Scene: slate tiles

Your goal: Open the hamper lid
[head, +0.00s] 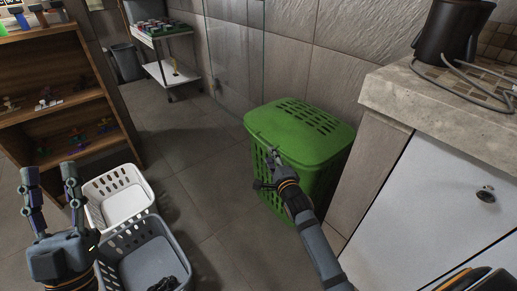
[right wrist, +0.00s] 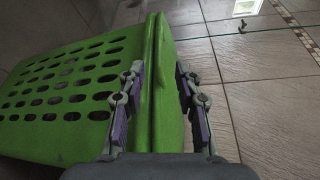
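The green hamper (head: 325,172) stands on the floor in the head view, between the tiled wall and the counter. Its slotted lid (head: 292,118) lies flat and closed on top. My right gripper (head: 272,158) is at the hamper's front rim. In the right wrist view, the fingers of the right gripper (right wrist: 160,78) are spread, one on each side of the hamper's green rim (right wrist: 155,100) and its seam. I cannot tell whether they touch it. My left gripper (head: 50,180) is open and empty at the left, above the floor near the baskets.
A white basket (head: 121,197) and a grey basket (head: 150,262) stand at the lower left, near a wooden shelf (head: 62,125). A white cart (head: 172,75) and a grey bin (head: 127,62) are at the back. A counter (head: 405,100) closes in the right side. The middle floor is clear.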

